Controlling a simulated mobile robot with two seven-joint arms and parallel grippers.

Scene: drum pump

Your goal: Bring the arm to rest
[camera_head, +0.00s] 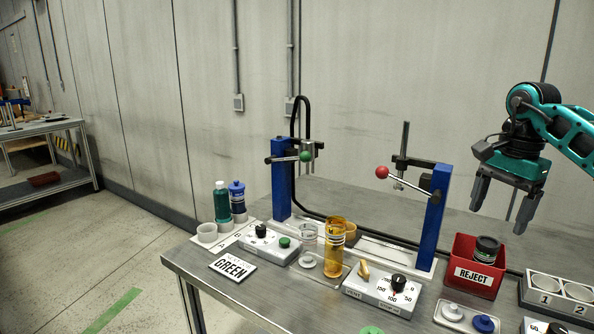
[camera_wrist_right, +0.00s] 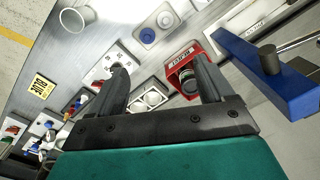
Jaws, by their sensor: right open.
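My right arm, teal and black, comes in from the right in the head view. Its gripper (camera_head: 499,217) is open and empty, with the fingers pointing down above the right part of the steel table (camera_head: 450,216). It hangs above and behind the red REJECT bin (camera_head: 474,275), apart from it. In the right wrist view my right gripper (camera_wrist_right: 160,77) shows two spread dark fingers with the table below. The REJECT bin (camera_wrist_right: 182,54) shows near one finger there. My left gripper is in neither view.
Two blue posts (camera_head: 283,180) (camera_head: 433,217) carry levers with a green knob and a red knob. A numbered holder (camera_head: 556,296) stands right of the bin.

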